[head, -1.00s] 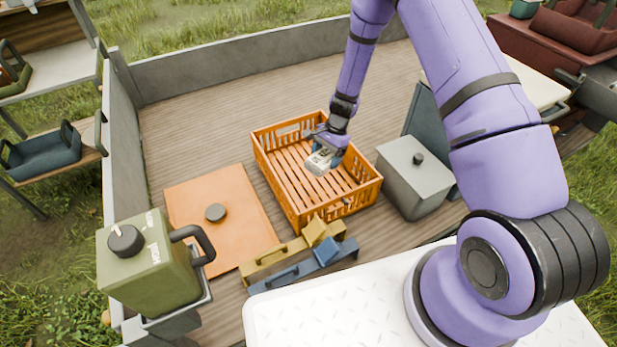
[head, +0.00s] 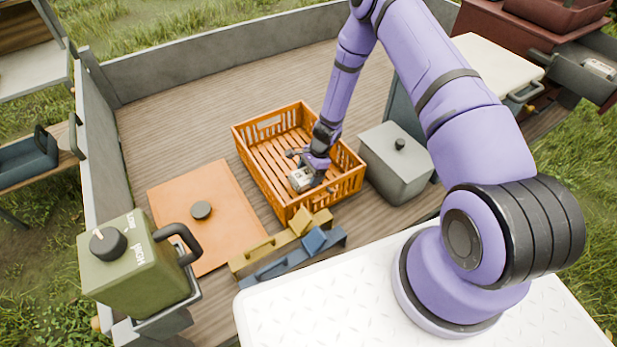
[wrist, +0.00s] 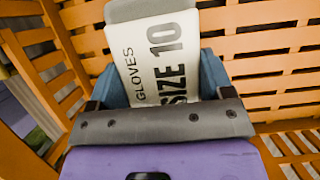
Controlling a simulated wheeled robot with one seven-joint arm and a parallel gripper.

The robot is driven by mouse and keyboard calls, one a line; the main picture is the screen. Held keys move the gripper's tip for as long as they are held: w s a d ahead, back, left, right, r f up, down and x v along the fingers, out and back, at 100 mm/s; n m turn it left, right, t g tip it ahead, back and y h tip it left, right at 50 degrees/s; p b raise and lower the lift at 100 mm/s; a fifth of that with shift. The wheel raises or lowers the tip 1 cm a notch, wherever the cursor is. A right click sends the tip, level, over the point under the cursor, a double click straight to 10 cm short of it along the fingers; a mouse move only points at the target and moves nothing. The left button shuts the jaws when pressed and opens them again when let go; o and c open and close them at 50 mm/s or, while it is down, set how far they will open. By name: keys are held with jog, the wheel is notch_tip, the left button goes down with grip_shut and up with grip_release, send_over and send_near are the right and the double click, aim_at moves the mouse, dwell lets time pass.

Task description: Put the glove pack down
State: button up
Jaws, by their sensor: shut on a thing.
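The glove pack (head: 301,180) is a small white and grey pack, held in my gripper (head: 308,178) inside the orange slatted crate (head: 247,165). In the wrist view, the glove pack (wrist: 160,55) shows the words "GLOVES" and "SIZE 10". My gripper (wrist: 165,95) is shut on it, with a blue part showing on both sides of the pack. The crate's slats (wrist: 265,45) surround the pack in that view. The crate holds nothing else that I can see. Whether the pack touches the crate floor I cannot tell.
A grey box with a black knob (head: 400,165) stands right of the crate. An orange board (head: 215,235) lies to the left, with a green canister (head: 135,270) nearer. The deck behind the crate is clear.

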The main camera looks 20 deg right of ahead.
jog(key=shift+f, duration=1.05)
jog(key=shift+f, duration=0.1)
jog(key=o, duration=0.9)
jog(key=v, duration=1.2)
jog(key=shift+a+r, duration=0.1)
jog(key=shift+r, duration=0.15)
